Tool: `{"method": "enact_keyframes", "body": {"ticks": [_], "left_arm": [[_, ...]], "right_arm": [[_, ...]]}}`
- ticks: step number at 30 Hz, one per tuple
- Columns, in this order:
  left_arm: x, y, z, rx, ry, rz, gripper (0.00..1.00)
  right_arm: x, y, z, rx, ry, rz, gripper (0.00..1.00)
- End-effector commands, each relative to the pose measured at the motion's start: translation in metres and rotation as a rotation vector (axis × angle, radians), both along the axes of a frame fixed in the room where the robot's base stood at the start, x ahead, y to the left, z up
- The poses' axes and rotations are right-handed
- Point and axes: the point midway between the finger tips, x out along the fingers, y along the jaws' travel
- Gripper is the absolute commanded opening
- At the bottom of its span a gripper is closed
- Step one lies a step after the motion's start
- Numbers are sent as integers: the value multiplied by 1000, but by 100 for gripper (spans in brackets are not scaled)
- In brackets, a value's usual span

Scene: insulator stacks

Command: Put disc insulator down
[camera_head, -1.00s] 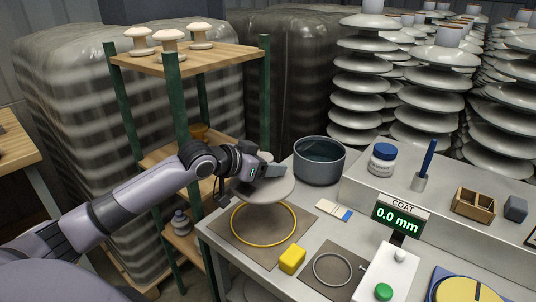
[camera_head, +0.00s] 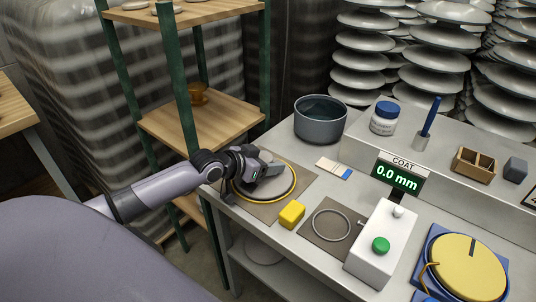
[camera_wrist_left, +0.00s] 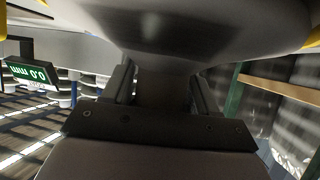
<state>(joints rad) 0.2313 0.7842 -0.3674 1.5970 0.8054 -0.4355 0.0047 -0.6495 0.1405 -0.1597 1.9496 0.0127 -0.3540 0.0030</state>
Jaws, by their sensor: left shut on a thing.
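The disc insulator (camera_head: 279,184) is a pale grey disc on the left part of the workbench. In the head view it is inside the yellow ring (camera_head: 294,177) on a brown mat (camera_head: 302,191). My left gripper (camera_head: 266,172) is over it, shut on it near its middle, and hides part of it. In the left wrist view the disc's pale surface (camera_wrist_left: 245,25) fills the top of the picture between and beyond the fingers. I cannot tell exactly whether the disc touches the mat. My right gripper does not show.
A second mat with a grey ring (camera_head: 331,225), a coat gauge (camera_head: 382,245) reading 0.0 mm and a dark pot (camera_head: 320,119) stand nearby. A green-posted wooden shelf (camera_head: 215,118) rises behind my left arm.

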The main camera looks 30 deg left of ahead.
Motion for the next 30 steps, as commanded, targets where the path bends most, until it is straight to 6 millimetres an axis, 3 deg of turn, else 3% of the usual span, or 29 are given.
{"method": "enact_keyframes", "body": {"ticks": [9,10,12,23,30], "left_arm": [[2,0,4,-2,-14,0,0],[0,0,-2,0,-1,0,61],[0,0,-1,0,-1,0,84],[0,0,2,1,-1,0,84],[-22,7,11,4,1,0,84]], "right_arm": [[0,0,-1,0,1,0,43],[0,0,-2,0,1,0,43],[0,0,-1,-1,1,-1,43],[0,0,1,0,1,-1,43],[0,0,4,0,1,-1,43]]}}
